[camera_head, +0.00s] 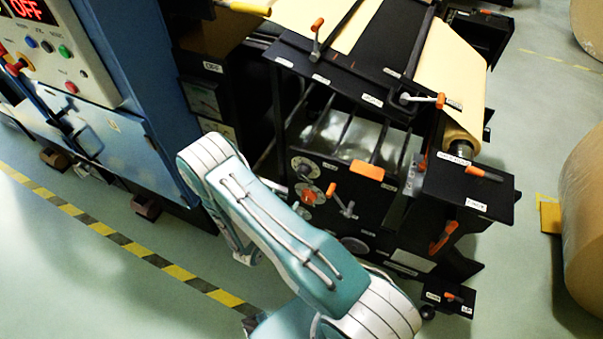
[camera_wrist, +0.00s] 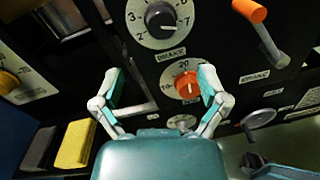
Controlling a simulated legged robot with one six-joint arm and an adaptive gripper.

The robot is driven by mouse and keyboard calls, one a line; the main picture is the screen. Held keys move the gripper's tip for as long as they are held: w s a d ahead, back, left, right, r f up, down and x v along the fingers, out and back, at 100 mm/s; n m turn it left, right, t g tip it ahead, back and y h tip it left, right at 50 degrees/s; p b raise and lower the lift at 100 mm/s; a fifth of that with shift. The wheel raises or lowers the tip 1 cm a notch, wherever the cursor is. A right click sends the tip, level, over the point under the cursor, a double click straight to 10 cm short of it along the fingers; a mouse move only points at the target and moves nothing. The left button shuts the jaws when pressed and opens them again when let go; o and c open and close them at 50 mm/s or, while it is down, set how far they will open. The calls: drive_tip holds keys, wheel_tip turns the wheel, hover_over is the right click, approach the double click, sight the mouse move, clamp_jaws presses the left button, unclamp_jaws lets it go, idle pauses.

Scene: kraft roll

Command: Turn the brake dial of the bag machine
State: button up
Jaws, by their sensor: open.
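The bag machine (camera_head: 400,240) is a black frame with a kraft paper web over its top. In the wrist view its black panel carries a large grey dial (camera_wrist: 160,17) with a black knob and numbers. The label under this dial appears to read BRAKE. Below it is a smaller dial with an orange-red knob (camera_wrist: 187,86). Both dials also show in the head view, the grey one (camera_head: 305,167) above the orange one (camera_head: 307,196). My gripper (camera_wrist: 160,74) is open and empty, below the large dial, its right finger beside the orange knob. The head view hides my gripper behind my arm.
An orange-tipped lever (camera_wrist: 262,32) sticks out right of the large dial, with another grey handle (camera_wrist: 258,118) lower down. A yellow block (camera_wrist: 75,144) is at lower left. A blue control cabinet (camera_head: 130,70) stands left; a large paper roll (camera_head: 585,220) is right.

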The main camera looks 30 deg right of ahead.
sight(301, 175)
drive_tip(key=x, duration=1)
drive_tip(key=shift+w+d, duration=0.15)
drive_tip(key=shift+d, duration=0.2)
drive_tip(key=c, duration=1.1)
